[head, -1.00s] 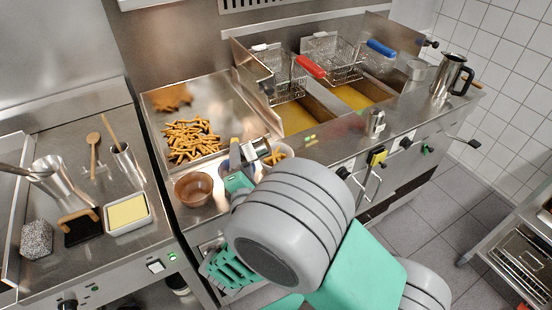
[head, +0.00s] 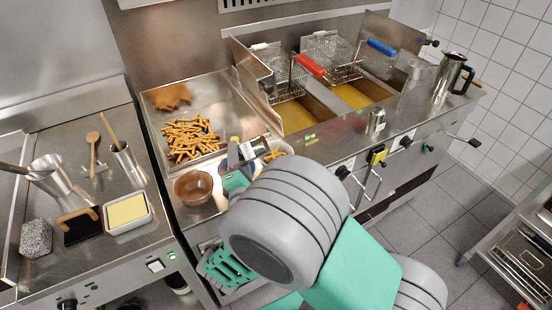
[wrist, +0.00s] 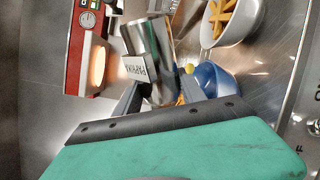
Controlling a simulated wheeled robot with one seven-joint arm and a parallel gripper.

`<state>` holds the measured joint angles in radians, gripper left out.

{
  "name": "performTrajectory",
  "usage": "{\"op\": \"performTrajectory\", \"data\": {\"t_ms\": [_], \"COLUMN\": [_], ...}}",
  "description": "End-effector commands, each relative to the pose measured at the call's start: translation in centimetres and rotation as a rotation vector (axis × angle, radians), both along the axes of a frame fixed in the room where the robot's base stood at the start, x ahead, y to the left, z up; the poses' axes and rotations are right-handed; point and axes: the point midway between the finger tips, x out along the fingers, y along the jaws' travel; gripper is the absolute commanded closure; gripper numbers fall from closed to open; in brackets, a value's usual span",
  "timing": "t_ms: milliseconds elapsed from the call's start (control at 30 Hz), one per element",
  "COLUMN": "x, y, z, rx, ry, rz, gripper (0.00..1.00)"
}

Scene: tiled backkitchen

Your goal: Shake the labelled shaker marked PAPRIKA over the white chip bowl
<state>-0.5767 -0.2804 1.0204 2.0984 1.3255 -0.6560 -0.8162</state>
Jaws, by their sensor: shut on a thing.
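My gripper (wrist: 152,98) is shut on the metal shaker (wrist: 158,38), whose white label (wrist: 141,68) reads PAPRIKA in the wrist view. In the head view the shaker (head: 262,142) appears tipped to the right, with my gripper (head: 240,158) at its left. The white chip bowl (wrist: 232,38) holds yellow chips and stands just right of the shaker in the wrist view. In the head view my arm hides most of this bowl, and only some chips and its rim (head: 289,150) show.
A blue bowl (wrist: 216,80) stands near the chip bowl. A brown bowl (head: 193,187) is left of my gripper. A tray of chips (head: 215,95) lies behind. Fryer baskets (head: 290,80) are at the back right. A red device (wrist: 86,45) shows in the wrist view.

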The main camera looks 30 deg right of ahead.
Motion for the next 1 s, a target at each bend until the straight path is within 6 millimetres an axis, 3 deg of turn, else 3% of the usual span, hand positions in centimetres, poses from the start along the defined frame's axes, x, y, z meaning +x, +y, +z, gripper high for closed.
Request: {"op": "performTrajectory", "data": {"t_ms": [100,433,1000], "x": [1.1,1.4,1.0], "y": [1.3,1.2,-6.7], "z": [-1.4,-0.9,3.7], "rx": [0.0,0.009,0.232], "ry": [0.0,-0.006,-0.134], "rz": [0.002,-0.01,-0.224], "gripper": [1.0,1.0,1.0]}}
